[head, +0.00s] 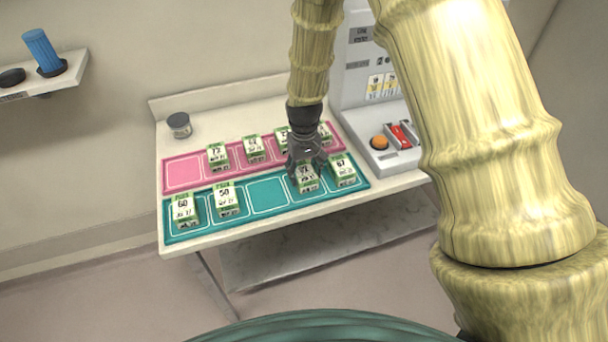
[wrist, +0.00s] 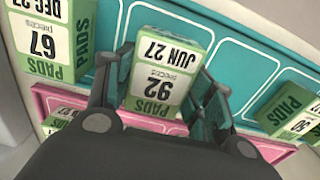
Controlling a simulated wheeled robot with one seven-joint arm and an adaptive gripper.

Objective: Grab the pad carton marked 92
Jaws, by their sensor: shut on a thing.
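The pad carton marked 92 (wrist: 158,80) is white and green and shows upside down in the wrist view, with "JUN 27" on its label. My gripper (wrist: 166,92) has one finger on each side of it and is shut on it. In the head view my gripper (head: 306,162) comes down from above onto this carton (head: 307,181), in the front teal row beside the carton marked 67 (head: 343,169). The fingers partly cover it there. I cannot tell whether it is clear of the mat.
The teal mat (head: 268,192) has an empty cell left of the held carton, then cartons 58 (head: 227,199) and 60 (head: 184,210). The pink mat (head: 183,174) behind holds several cartons. A grey jar (head: 179,125) stands back left; a device with an orange button (head: 380,143) stands right.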

